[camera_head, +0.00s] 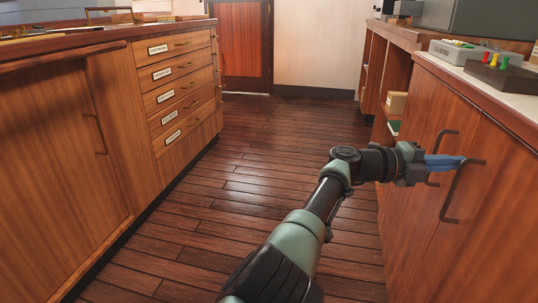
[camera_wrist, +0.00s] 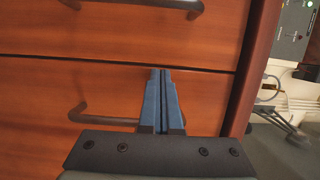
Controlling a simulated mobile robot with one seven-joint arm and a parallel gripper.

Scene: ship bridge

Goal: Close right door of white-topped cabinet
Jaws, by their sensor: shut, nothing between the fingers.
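The white-topped cabinet (camera_head: 503,81) stands along the right in the head view, with wooden door fronts below its pale top. Its right door (camera_head: 490,235) is the nearer panel and has a dark bar handle (camera_head: 456,192). The left door (camera_head: 420,185) lies beyond it, its handle partly behind my gripper. In the wrist view the two door panels look nearly flush, with a thin dark seam (camera_wrist: 60,57) between them. My gripper (camera_head: 463,162) is shut and empty, its blue fingers close to the upper end of the right door's handle. The fingers (camera_wrist: 161,72) point at the door fronts; contact cannot be told.
A grey box (camera_head: 455,52) and a dark block with coloured knobs (camera_head: 500,72) sit on the white top. Open shelves (camera_head: 393,80) lie farther along. A drawer cabinet (camera_head: 185,85) lines the left. The wooden floor (camera_head: 235,160) between is clear.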

